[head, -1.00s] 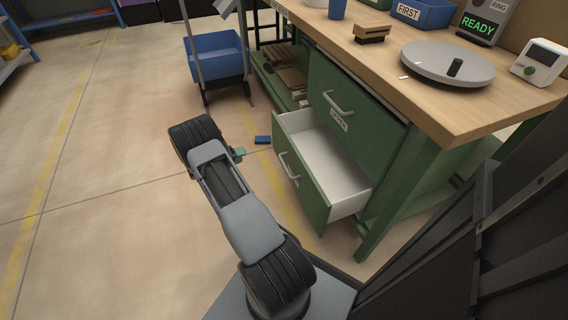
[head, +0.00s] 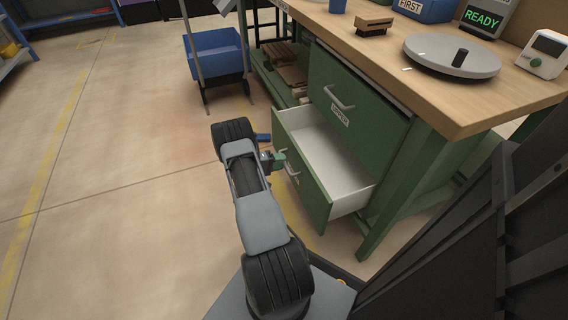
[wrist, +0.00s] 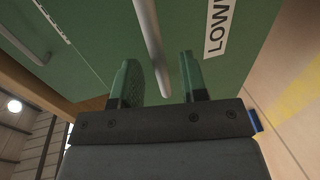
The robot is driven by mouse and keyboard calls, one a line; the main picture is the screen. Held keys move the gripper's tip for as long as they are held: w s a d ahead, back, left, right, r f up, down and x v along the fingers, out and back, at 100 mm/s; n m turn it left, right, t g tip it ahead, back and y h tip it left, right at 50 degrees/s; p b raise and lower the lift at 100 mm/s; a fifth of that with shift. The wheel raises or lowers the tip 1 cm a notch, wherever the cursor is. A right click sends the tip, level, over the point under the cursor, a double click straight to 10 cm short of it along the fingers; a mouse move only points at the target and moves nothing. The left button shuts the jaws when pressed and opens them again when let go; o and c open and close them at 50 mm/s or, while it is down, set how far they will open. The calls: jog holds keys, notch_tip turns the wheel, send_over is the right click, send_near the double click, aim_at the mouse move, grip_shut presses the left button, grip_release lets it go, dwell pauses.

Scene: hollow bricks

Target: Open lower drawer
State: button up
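The lower drawer (head: 302,182) is green with a white inside and stands pulled out of the green workbench cabinet. Its grey bar handle (head: 293,172) is partly hidden behind my gripper (head: 272,159) in the head view. In the wrist view my gripper (wrist: 160,80) has two green fingers spread apart. The handle (wrist: 150,45) runs up the picture, its near end in line with the gap between them. I cannot tell whether the bar is between the fingertips or just beyond them. The "LOW…" label (wrist: 217,28) shows on the drawer front to the right.
The closed upper drawer (head: 345,85) is above. The workbench top (head: 440,90) carries a grey turntable (head: 452,55) and boxes. A blue cart (head: 213,55) stands behind. Floor to the left is clear.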

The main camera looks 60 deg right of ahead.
jog(key=shift+x, duration=1.15)
jog(key=shift+w, duration=0.1)
grip_shut()
